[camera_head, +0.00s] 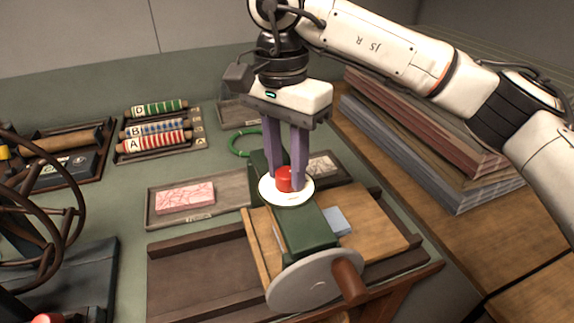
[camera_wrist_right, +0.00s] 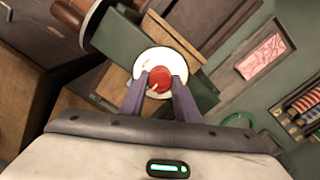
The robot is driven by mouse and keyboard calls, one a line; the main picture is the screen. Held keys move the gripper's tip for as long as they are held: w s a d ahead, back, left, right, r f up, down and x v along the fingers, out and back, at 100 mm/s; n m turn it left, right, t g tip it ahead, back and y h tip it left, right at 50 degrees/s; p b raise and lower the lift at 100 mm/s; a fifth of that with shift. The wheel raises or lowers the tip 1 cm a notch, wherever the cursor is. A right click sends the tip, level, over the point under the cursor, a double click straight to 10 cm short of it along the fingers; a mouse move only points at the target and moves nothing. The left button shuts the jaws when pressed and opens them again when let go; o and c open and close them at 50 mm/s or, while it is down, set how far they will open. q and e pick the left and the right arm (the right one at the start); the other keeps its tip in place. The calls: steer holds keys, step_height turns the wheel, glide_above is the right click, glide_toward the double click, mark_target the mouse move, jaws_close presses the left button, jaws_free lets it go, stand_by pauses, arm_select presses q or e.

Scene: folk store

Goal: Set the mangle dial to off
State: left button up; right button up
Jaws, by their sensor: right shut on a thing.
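The mangle (camera_head: 305,232) is a green housing over a wooden bed, with a grey disc and a wooden crank handle at its near end. On its top is a white round dial plate (camera_head: 270,192) with a red knob (camera_head: 285,180) in the middle. My right gripper (camera_head: 285,183) points down from above and is shut on the red knob, one purple finger at each side. In the right wrist view the knob (camera_wrist_right: 159,78) sits between the fingertips over the white plate. The dial's marks are too small to read. My left gripper is not in view.
Left of the mangle is a tray (camera_head: 160,214) with a pink patterned block (camera_head: 185,198). Behind it are rollers marked A, B and D in a rack (camera_head: 203,148) and a green ring (camera_head: 236,149). Stacked sheets (camera_head: 430,150) lie at right. A dark spoked wheel (camera_head: 78,205) stands at left.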

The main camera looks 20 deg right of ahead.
mark_target(283, 173)
steer(key=n, duration=0.4)
steer(key=shift+r+n, duration=0.1)
steer(key=shift+n, duration=0.2)
steer(key=n, duration=0.4)
steer(key=shift+a+n+t, duration=0.1)
steer(key=shift+n+t, duration=0.2)
steer(key=n, duration=0.4)
steer(key=shift+n, duration=2.6)
steer(key=o, duration=1)
steer(key=shift+s, duration=0.1)
steer(key=shift+o, duration=0.2)
step_height(283, 173, up, 10)
steer(key=shift+s+a+r, duration=0.15)
steer(key=shift+a, duration=0.1)
